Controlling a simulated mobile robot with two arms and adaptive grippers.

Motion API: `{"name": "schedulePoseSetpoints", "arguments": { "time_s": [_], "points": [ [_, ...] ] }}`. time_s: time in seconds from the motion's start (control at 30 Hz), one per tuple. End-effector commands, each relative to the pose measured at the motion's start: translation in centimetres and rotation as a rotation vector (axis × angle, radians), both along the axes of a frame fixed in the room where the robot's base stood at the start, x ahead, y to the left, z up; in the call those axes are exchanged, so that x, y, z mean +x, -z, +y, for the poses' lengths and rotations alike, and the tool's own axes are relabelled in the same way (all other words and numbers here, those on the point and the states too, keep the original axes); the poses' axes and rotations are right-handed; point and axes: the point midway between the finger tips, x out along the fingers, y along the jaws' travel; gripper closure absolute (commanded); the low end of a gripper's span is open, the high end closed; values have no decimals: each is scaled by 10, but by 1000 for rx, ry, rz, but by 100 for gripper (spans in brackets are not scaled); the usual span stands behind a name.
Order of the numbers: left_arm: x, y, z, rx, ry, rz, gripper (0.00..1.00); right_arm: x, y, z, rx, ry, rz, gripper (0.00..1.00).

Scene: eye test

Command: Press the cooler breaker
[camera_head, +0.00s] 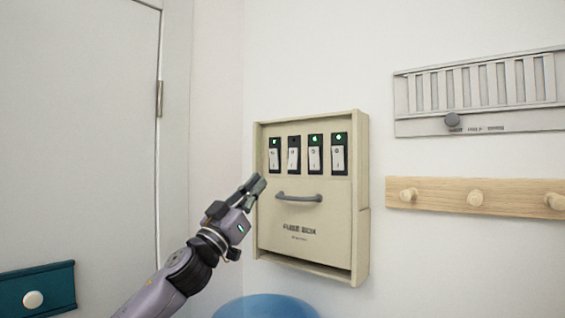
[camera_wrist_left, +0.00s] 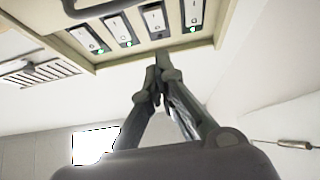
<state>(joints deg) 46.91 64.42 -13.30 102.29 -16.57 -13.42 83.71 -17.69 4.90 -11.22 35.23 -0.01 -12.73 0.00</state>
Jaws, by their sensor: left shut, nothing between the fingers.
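A cream fuse box (camera_head: 300,200) hangs on the white wall. A row of several breakers with white rockers runs across its upper part. The leftmost breaker (camera_head: 274,156), the third breaker (camera_head: 315,156) and the rightmost breaker (camera_head: 338,156) show green lights. The second breaker (camera_head: 293,156) shows no light. I cannot read which is the cooler breaker. My left gripper (camera_head: 256,184) is shut and empty, at the box's left edge, below the leftmost breaker. In the left wrist view, the gripper (camera_wrist_left: 160,62) points towards the inverted row, apart from the rockers.
A grey handle (camera_head: 299,197) sticks out below the breakers. A wooden peg rail (camera_head: 440,194) and a grey slotted panel (camera_head: 475,95) are on the wall at right. A blue round object (camera_head: 265,307) stands below the box. A door (camera_head: 75,130) is at left.

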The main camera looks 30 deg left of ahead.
Motion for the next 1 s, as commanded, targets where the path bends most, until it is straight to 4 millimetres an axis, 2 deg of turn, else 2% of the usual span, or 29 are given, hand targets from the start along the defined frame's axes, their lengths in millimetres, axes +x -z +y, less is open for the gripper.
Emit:
{"name": "schedulePoseSetpoints", "arguments": {
  "time_s": [0.03,0.13,0.3,0.43,0.6,1.0],
  "points": [
    [8,-18,0,-4,0,-3,100,14,-19,8,11,1,-22,60],
    [25,-31,-2,-4,2,-3,100,29,-36,18,23,2,-45,60],
    [54,-51,-5,-3,1,-1,100,26,-59,15,20,-1,-39,60],
    [75,-43,-7,-5,1,1,100,13,-63,9,11,-3,-20,60],
    [89,-39,-7,-2,0,-1,100,0,-66,5,6,-4,1,60],
    [93,-37,-7,-1,-1,0,100,11,-66,5,7,-4,-17,60]
  ]
}}
